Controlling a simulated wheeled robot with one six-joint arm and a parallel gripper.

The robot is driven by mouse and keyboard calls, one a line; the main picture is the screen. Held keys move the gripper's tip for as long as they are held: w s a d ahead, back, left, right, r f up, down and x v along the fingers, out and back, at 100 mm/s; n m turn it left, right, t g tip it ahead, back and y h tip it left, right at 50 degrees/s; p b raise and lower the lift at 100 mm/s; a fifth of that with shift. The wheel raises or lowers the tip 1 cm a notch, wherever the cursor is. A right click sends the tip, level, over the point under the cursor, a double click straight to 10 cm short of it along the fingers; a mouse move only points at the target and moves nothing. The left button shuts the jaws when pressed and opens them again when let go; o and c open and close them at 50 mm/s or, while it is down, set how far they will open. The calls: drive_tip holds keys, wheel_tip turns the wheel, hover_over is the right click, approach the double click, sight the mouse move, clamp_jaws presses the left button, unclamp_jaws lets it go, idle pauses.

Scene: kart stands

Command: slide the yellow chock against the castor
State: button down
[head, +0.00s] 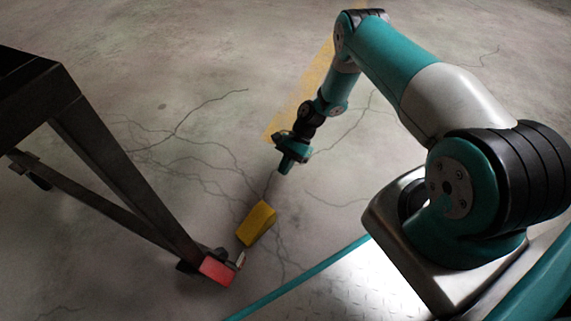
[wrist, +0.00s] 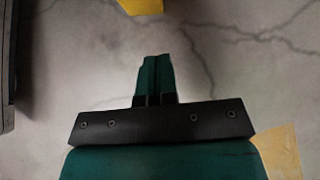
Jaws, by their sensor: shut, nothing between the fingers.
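The yellow chock (head: 257,223) is a wedge lying on the concrete floor, just up and right of the red-covered castor (head: 217,270) at the foot of the dark stand. In the wrist view part of the chock (wrist: 141,5) is cut off at the top edge. My gripper (head: 283,171) is above the floor, up and right of the chock and apart from it. Its teal fingers (wrist: 155,78) are together with nothing between them. The castor's wheel is mostly hidden.
The dark metal stand (head: 122,172) fills the left side, and its edge shows in the wrist view (wrist: 8,70). A faded yellow floor stripe (head: 312,90) lies behind my gripper. The cracked floor around the chock is otherwise clear.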

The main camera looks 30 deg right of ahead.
sight(262, 217)
drive_tip(key=b+x, duration=0.2)
drive_tip(key=x, duration=0.4)
drive_tip(key=shift+f+b, duration=0.25)
drive_tip(key=shift+b, duration=0.05)
drive_tip(key=a, duration=0.1)
drive_tip(key=s+a+b, duration=0.1)
drive_tip(key=a, duration=0.1)
drive_tip(key=shift+s+r, duration=0.1)
drive_tip(key=shift+r, duration=0.05)
drive_tip(key=shift+s+a+r, duration=0.1)
drive_tip(key=shift+a, duration=0.2)
